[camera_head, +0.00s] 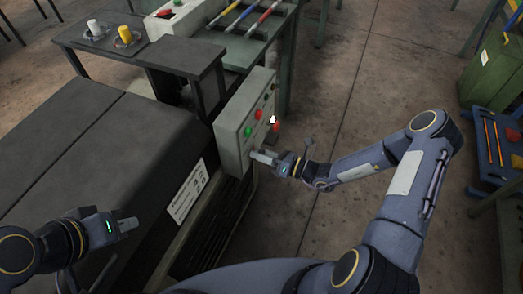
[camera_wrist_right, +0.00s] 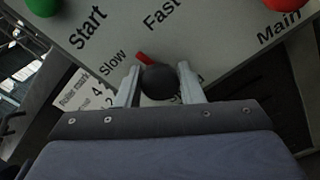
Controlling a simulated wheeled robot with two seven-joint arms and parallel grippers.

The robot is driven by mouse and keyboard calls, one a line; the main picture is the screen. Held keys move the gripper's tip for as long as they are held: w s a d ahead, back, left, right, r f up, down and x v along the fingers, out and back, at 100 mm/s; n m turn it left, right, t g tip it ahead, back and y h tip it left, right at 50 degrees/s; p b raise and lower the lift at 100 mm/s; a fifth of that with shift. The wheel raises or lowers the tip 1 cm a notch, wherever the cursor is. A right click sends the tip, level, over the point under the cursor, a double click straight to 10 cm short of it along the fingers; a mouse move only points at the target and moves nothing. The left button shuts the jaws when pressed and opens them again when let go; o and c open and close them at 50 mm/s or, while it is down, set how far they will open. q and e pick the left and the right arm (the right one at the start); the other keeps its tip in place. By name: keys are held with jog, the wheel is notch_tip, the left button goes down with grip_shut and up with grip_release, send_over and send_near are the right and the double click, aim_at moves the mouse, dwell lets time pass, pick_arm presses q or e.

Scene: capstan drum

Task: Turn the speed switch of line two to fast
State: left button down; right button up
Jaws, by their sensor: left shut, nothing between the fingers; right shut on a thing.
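The grey control panel (camera_head: 232,122) stands at the end of a dark machine. In the right wrist view, the speed switch (camera_wrist_right: 160,86) is a round black knob with a red pointer. The pointer is directed up and left, between the words Slow and Fast. My right gripper (camera_wrist_right: 158,88) is shut on this knob, one finger on each side, and partly hides the label below. In the head view, my right gripper (camera_head: 262,158) is at the panel's lower front and hides the knob. My left gripper (camera_head: 130,223) is shut and empty above the dark machine cover.
A green Start button (camera_wrist_right: 42,6) and a red Main button (camera_wrist_right: 288,4) flank the switch above. A dark table (camera_head: 150,50) with yellow and white items stands behind. A tool table (camera_head: 262,25) is at the back. Floor right of the panel is mostly clear.

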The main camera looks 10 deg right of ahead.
jog(key=m+p, duration=0.2)
jog(key=m, duration=0.3)
jog(key=shift+m, duration=0.4)
jog(key=m, duration=0.4)
jog(key=shift+m+p, duration=0.3)
jog(key=shift+p, duration=0.1)
jog(key=o, duration=1)
jog(key=v, duration=0.8)
